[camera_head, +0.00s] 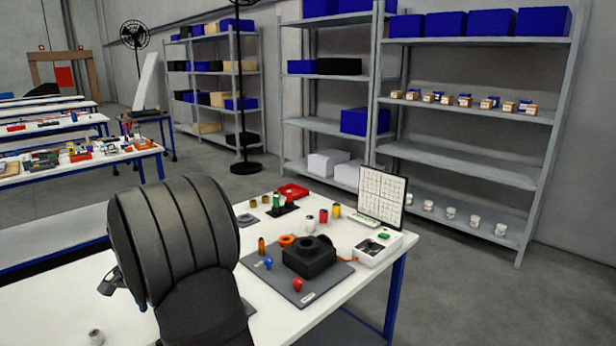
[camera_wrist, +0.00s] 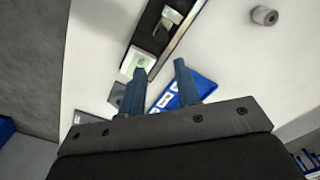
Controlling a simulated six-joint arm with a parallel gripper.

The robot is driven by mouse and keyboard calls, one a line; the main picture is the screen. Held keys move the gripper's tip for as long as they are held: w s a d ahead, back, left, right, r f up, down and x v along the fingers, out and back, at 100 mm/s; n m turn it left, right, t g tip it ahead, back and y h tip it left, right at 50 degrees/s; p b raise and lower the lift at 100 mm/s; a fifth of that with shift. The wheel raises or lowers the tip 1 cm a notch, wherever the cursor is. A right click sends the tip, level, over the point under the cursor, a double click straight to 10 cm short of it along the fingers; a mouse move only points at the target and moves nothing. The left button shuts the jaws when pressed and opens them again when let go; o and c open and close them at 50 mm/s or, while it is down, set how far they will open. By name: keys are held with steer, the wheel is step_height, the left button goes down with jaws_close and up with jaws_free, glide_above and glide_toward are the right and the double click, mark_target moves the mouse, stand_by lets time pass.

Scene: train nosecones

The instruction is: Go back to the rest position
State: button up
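My gripper (camera_wrist: 160,68) shows in the wrist view with its two blue-grey fingers apart and nothing between them. It hangs above the white table (camera_wrist: 92,45). Beyond and below the fingers are a blue tray (camera_wrist: 203,84) and a white box with a green mark (camera_wrist: 133,64); I cannot tell the height above them. In the head view my dark arm fills the left front and hides most of the gripper. The white worktable (camera_head: 268,322) shows around it.
A grey mat (camera_head: 325,285) holds a black block (camera_head: 308,257) and small coloured parts. A white device (camera_head: 378,247) and an upright panel (camera_head: 382,195) stand at the table's right edge. A grey cylinder (camera_wrist: 264,15) stands alone. The table front is mostly clear.

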step_height(320, 180, down, 11)
steer(key=shift+s+a, duration=0.2)
stand_by(0.3)
steer(key=o, duration=1.3)
steer(key=shift+r, duration=0.15)
steer(key=shift+o, duration=1.2)
step_height(320, 180, up, 16)
steer(key=s+a+m, duration=0.1)
steer(key=m, duration=0.7)
steer(key=shift+r+m, duration=0.2)
steer(key=shift+m, duration=0.2)
step_height(320, 180, down, 10)
steer(key=shift+s+a+r, duration=0.1)
steer(key=shift+r, duration=0.05)
